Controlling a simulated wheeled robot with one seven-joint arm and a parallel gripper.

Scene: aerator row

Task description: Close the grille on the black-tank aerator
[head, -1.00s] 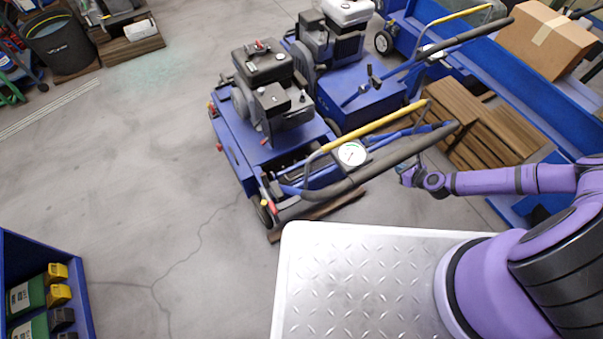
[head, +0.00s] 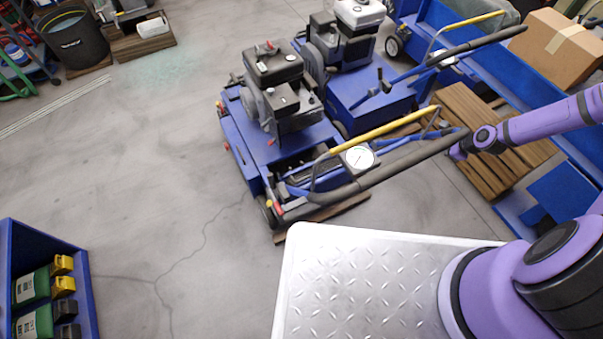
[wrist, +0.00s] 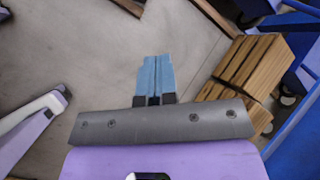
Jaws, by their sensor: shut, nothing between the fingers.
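The black-tank aerator (head: 238,128) is the nearer blue machine, with a black engine and tank (head: 272,62) on top. Its body has a dark open area (head: 312,163) on the handle side; I cannot clearly make out the grille or its position. A yellow bar (head: 382,130), a dark handlebar (head: 390,172) and a round gauge (head: 359,157) stand over that side. My gripper (head: 455,152) is at the far right end of the handlebar, partly hidden, apart from the body. In the wrist view its blue fingers (wrist: 154,74) are together and empty, over bare floor.
A second blue aerator with a white tank (head: 359,13) stands behind. Wooden slatted stacks (head: 465,112) and a blue rack with a cardboard box (head: 550,42) are at right. A blue shelf (head: 45,237) with bottles is at lower left.

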